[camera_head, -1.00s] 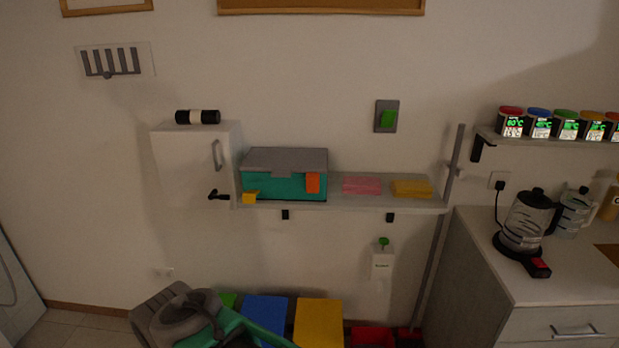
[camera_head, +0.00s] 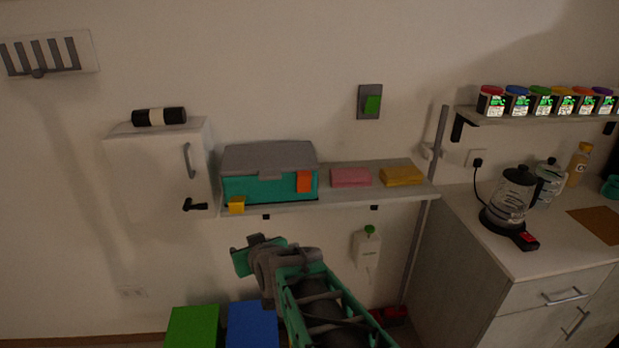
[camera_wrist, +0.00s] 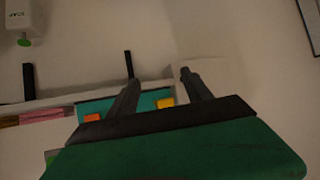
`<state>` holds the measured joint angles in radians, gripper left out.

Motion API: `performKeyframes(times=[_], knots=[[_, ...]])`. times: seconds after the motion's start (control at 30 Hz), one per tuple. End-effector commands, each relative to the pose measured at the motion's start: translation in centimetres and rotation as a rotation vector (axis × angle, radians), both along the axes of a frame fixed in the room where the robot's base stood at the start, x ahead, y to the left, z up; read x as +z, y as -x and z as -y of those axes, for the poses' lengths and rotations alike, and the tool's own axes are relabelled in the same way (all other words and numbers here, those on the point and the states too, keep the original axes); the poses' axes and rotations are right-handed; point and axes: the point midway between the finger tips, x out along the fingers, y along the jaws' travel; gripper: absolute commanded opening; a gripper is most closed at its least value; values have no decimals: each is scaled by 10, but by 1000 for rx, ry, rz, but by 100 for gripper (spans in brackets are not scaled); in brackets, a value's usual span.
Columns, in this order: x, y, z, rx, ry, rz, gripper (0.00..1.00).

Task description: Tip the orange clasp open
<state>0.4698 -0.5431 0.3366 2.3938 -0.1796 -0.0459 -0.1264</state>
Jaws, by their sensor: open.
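The teal box with a grey lid stands shut on the wall shelf. Its orange clasp (camera_head: 304,181) is on the right of the front face, lying flat against it. It also shows in the wrist view (camera_wrist: 93,118), left of the fingers. A yellow clasp (camera_head: 237,205) is at the box's lower left and shows in the wrist view (camera_wrist: 166,103) between the fingers. My gripper (camera_head: 258,243) is below and in front of the shelf, apart from the box. In the wrist view my gripper (camera_wrist: 159,77) has its fingers spread and empty.
Pink (camera_head: 351,177) and yellow (camera_head: 402,175) blocks lie right of the box. A white cabinet (camera_head: 165,175) with a black lever stands close at its left. A dispenser (camera_head: 367,246) hangs below the shelf. The space before the box front is clear.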

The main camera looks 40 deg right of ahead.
Motion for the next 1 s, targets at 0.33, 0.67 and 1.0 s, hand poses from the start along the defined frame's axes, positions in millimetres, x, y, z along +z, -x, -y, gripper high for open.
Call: performKeyframes(times=[0.33, 0.67, 1.0], knots=[[84, 34, 158, -336, 225, 505, 58], [87, -9, 188, -338, 229, 511, 58], [87, -29, 202, -339, 232, 513, 58]])
